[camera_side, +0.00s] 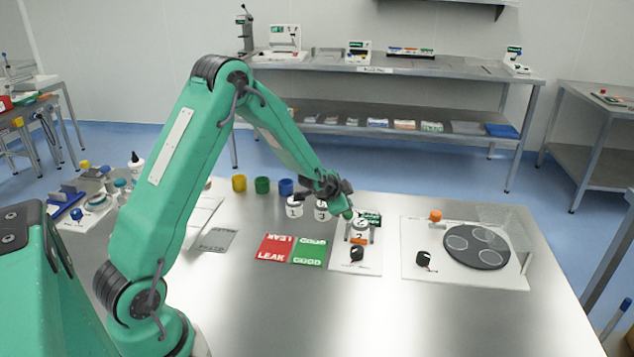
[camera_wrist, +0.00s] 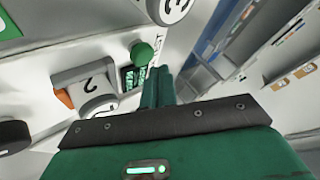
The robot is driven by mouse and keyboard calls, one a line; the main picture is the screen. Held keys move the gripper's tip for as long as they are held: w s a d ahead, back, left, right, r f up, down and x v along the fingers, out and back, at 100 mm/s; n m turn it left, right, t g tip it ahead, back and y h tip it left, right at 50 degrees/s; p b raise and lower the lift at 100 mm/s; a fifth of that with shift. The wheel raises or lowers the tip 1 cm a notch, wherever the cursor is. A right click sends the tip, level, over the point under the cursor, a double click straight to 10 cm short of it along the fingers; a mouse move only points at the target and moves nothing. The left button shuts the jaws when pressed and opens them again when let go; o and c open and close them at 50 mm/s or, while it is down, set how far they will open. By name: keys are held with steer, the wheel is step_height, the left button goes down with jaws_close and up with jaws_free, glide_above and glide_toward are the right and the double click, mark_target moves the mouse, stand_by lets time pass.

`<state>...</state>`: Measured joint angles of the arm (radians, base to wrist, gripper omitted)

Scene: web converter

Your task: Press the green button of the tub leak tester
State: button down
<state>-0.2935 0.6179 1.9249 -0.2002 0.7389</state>
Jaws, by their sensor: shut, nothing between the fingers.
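The tub leak tester (camera_side: 343,266) is a white plate on the steel bench, with a small display (camera_side: 371,218) at its back and an orange part on it. The white tub marked 2 (camera_side: 360,230) sits in it; it also shows in the wrist view (camera_wrist: 97,86). The green button (camera_wrist: 141,53) is a round knob beside the display in the wrist view; I cannot make it out in the side view. My gripper (camera_side: 348,214) is shut and empty, pointing down close to the tester's back left. In the wrist view its fingertips (camera_wrist: 160,72) appear just right of the button, with contact unclear.
The red LEAK mat (camera_side: 274,247) and green GOOD mat (camera_side: 309,252) lie left of the tester. A plate with a dark disc (camera_side: 476,246) lies right. The front bench is clear.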

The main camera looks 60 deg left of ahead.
steer(key=shift+f, duration=1.05)
stand_by(1.4)
steer(key=shift+r, duration=1.05)
steer(key=shift+r, duration=0.15)
steer(key=shift+r, duration=2.35)
steer(key=shift+s+r, duration=0.1)
